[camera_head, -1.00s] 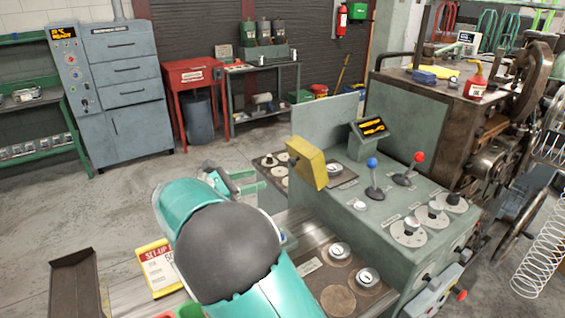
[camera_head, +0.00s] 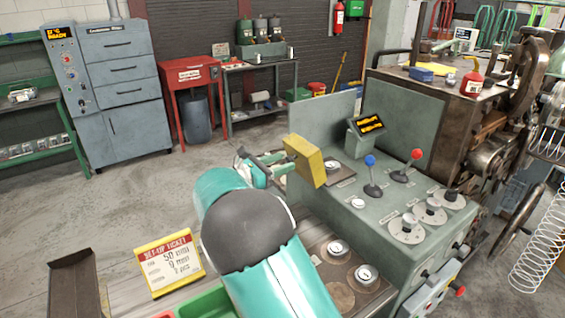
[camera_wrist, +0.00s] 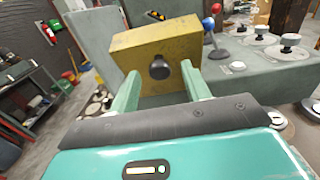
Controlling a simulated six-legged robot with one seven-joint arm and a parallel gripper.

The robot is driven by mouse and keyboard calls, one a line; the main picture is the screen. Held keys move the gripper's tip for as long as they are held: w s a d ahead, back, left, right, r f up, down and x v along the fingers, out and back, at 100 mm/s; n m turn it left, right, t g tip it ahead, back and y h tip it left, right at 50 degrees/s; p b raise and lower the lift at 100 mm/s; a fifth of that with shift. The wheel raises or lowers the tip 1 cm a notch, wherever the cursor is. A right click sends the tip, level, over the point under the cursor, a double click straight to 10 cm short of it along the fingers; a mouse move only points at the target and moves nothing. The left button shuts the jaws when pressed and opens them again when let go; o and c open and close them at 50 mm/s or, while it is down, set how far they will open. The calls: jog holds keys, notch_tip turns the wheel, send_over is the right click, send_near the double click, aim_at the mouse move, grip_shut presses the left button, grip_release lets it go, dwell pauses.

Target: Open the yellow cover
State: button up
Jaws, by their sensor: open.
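The yellow cover (camera_head: 304,161) is a boxy block standing up at the left edge of the green-grey control console (camera_head: 395,228). In the wrist view the yellow cover (camera_wrist: 154,58) fills the upper middle, with a round black knob (camera_wrist: 159,67) on the face toward me. My gripper (camera_wrist: 160,88) is open, with one finger on each side of the knob, just in front of the cover. I cannot tell whether the fingers touch it. In the head view my gripper (camera_head: 268,168) is beside the cover's left side, partly hidden by my arm.
Blue (camera_head: 370,161) and red (camera_head: 417,155) levers and several round dials stand right of the cover. A small display (camera_head: 368,125) is behind it. A set-up ticket (camera_head: 168,262) stands at lower left. Open floor lies to the left.

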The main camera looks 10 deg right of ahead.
aim_at(296, 147)
jog(key=shift+w+d, duration=0.3)
jog(key=shift+d, duration=0.25)
grip_shut()
jog(key=shift+d+r, duration=0.25)
jog(key=shift+r, duration=0.15)
jog(key=d+r+y, duration=0.1)
jog(key=y, duration=0.1)
jog(key=w+d+r+g+y, duration=0.1)
jog(key=d, duration=0.1)
jog(key=shift+w+r+g+y, duration=0.2)
jog(key=shift+r+g+y, duration=0.1)
jog(key=shift+r+y, duration=0.1)
